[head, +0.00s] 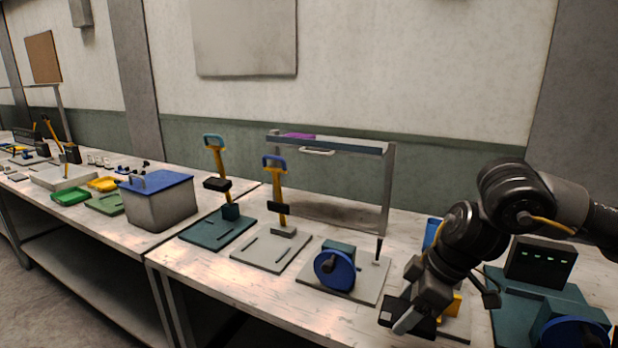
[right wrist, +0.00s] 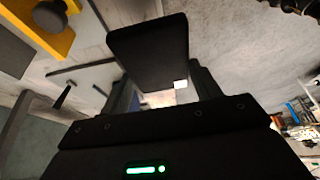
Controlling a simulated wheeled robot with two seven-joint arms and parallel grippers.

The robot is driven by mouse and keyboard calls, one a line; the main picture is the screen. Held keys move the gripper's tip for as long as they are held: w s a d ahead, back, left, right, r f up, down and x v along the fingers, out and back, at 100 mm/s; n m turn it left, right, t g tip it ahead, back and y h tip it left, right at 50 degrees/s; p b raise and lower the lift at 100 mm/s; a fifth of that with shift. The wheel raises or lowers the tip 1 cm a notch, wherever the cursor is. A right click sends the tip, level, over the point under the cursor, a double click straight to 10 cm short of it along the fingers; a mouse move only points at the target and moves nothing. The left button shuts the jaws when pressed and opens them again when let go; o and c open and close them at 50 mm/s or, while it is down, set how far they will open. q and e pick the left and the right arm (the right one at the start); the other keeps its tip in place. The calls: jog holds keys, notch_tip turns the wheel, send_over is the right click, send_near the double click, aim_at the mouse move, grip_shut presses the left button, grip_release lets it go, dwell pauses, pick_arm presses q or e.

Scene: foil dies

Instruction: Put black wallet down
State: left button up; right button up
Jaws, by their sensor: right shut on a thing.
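The black wallet (right wrist: 148,48) is a flat dark block with a small white patch at one corner. In the right wrist view it sits between the two fingers of my right gripper (right wrist: 165,88), which is shut on it. In the head view the right gripper (head: 408,312) hangs at the lower right with the dark wallet (head: 424,327) at its tip, by the front part of the table. I cannot tell whether the wallet touches the table. My left gripper is out of view.
The bench (head: 225,275) holds a blue-wheeled device (head: 335,270) left of the gripper, lever presses on a teal plate (head: 215,232) and a grey plate (head: 268,255), and a dark box with green lights (head: 540,262) at right. A grey bin with a blue lid (head: 158,205) stands further left.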

jog(key=s+d+f+m+t+h, duration=0.1)
jog(key=s+d+f+m, duration=0.1)
jog(key=s+f+m, duration=0.1)
jog(key=s+d+f+m+t+h+p, duration=0.1)
jog(key=s+d+f+m, duration=0.1)
jog(key=f+m, duration=0.2)
jog(key=shift+s+f+m, duration=0.3)
jog(key=shift+s+f, duration=0.1)
jog(key=shift+f, duration=0.5)
jog(key=shift+d, duration=0.1)
jog(key=shift+s, duration=0.1)
dwell(0.4)
